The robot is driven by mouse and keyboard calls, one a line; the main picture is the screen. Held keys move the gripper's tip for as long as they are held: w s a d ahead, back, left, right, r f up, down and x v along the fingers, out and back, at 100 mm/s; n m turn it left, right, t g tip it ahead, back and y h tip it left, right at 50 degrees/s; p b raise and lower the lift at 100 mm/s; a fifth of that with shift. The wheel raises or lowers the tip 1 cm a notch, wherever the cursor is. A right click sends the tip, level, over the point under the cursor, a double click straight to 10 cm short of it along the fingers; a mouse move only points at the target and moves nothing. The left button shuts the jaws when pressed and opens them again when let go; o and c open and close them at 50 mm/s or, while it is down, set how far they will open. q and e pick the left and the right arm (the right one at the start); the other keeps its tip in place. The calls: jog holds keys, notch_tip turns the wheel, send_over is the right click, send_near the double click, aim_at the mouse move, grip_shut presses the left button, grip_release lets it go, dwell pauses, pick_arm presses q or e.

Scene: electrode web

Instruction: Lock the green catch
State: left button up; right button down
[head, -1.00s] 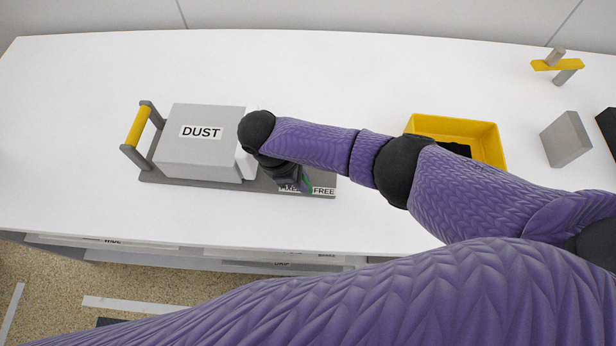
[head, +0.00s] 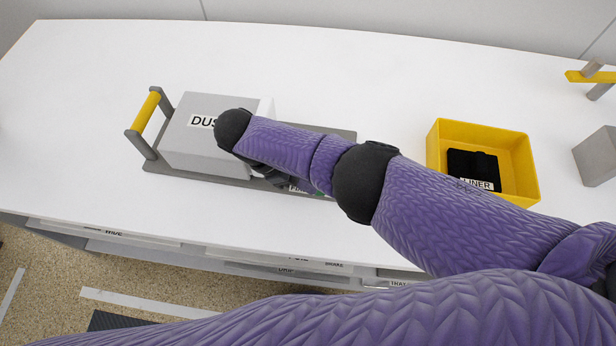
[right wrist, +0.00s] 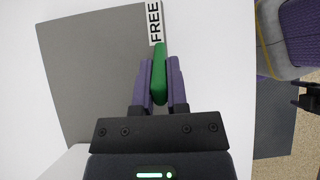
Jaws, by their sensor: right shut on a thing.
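The green catch (right wrist: 159,75) is a long green bar near the end of a grey base plate (right wrist: 95,70). My right gripper (right wrist: 159,68) is shut on it, with one purple finger along each side. A white label reading FREE (right wrist: 155,22) is just beyond the catch's far end. In the head view my right forearm crosses over the plate (head: 340,133) and hides most of the catch and the labels. A grey box marked DUST (head: 190,150) stands on the plate. My left gripper is not identifiable in these views.
A grey handle with a yellow grip (head: 144,115) stands at the plate's left end. A yellow tray (head: 480,131) holds a dark item labelled LINER (head: 472,168). A grey block (head: 597,157) stands at the right. The white table (head: 330,75) is clear behind the plate.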

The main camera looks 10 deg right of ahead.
jog(key=shift+f, duration=0.1)
jog(key=c, duration=0.6)
grip_release()
jog(key=shift+a, duration=0.1)
jog(key=shift+c, duration=0.2)
notch_tip(320, 180, up, 11)
jog(key=p, duration=0.8)
jog(key=shift+f+p, duration=0.2)
jog(key=shift+p, duration=0.1)
jog(key=shift+f, duration=0.3)
